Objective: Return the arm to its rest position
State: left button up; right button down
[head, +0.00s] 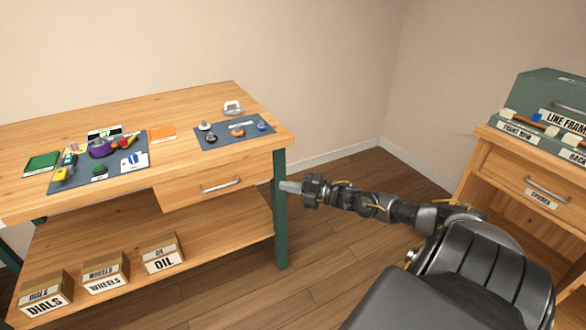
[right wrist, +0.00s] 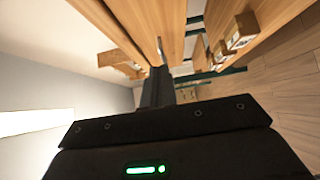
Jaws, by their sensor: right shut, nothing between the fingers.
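My right arm reaches in from the lower right of the head view. Its gripper (head: 290,187) is shut and empty, in front of the workbench's right front leg in the picture. The wooden workbench (head: 205,93) has a drawer (head: 215,187) with a metal handle, and the drawer front looks closed. My left gripper is not in view.
Two dark mats (head: 207,141) with small parts lie on the bench. Boxes labelled DIALS (head: 45,295), WHEELS (head: 105,274) and OIL (head: 160,254) stand on the lower shelf. A wooden cabinet (head: 500,165) stands at the right. Open floor (head: 335,235) lies between.

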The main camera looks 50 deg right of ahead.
jog(key=shift+s+d, duration=0.35)
jog(key=shift+s, duration=0.2)
